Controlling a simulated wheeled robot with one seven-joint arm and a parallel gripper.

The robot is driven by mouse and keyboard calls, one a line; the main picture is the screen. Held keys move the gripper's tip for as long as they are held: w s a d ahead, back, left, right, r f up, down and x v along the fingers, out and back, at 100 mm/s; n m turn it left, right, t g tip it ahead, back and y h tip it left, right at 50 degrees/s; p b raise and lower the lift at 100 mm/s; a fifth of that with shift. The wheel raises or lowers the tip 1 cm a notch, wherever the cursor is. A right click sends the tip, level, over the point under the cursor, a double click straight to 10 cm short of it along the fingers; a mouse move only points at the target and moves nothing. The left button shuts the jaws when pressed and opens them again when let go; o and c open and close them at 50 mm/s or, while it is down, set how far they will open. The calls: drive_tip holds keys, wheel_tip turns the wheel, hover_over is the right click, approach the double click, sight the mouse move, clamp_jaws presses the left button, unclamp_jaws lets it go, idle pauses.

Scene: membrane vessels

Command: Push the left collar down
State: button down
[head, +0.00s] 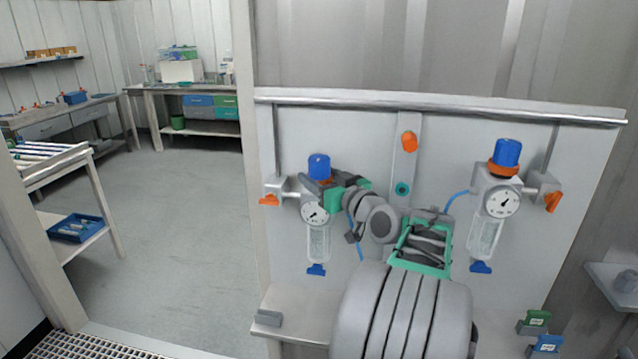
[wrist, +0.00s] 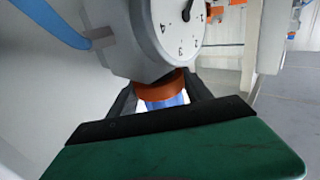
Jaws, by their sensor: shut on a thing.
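The left regulator has a blue knob (head: 319,165) on top, a round gauge (head: 315,213) and a clear bowl (head: 318,243). Its orange collar (head: 328,181) shows only as a sliver below the knob, partly hidden by my gripper (head: 332,180). In the wrist view, turned upside down, the orange collar (wrist: 166,88) lies against the grey body, with the blue knob (wrist: 172,102) beyond it. My gripper (wrist: 160,94) has a dark finger on either side and is shut on the collar. The exact finger contact is partly hidden by the green-and-black gripper part.
The right regulator has its own blue knob (head: 508,153) and orange collar (head: 504,170). Orange valve handles (head: 269,200) and thin blue hoses (head: 457,201) stand close by on the panel (head: 350,120). The floor (head: 180,210) to the left is open.

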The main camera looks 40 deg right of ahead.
drive_tip(key=shift+f, duration=0.35)
drive_tip(key=c, duration=0.9)
unclamp_jaws()
drive_tip(key=o, duration=0.5)
drive_tip(key=shift+r, duration=0.15)
drive_tip(key=shift+c, duration=0.2)
drive_tip(key=shift+s, duration=0.1)
drive_tip(key=s+a+b, duration=0.1)
drive_tip(key=s, duration=0.6)
drive_tip(key=shift+s+b, duration=0.3)
drive_tip(key=shift+b, duration=0.1)
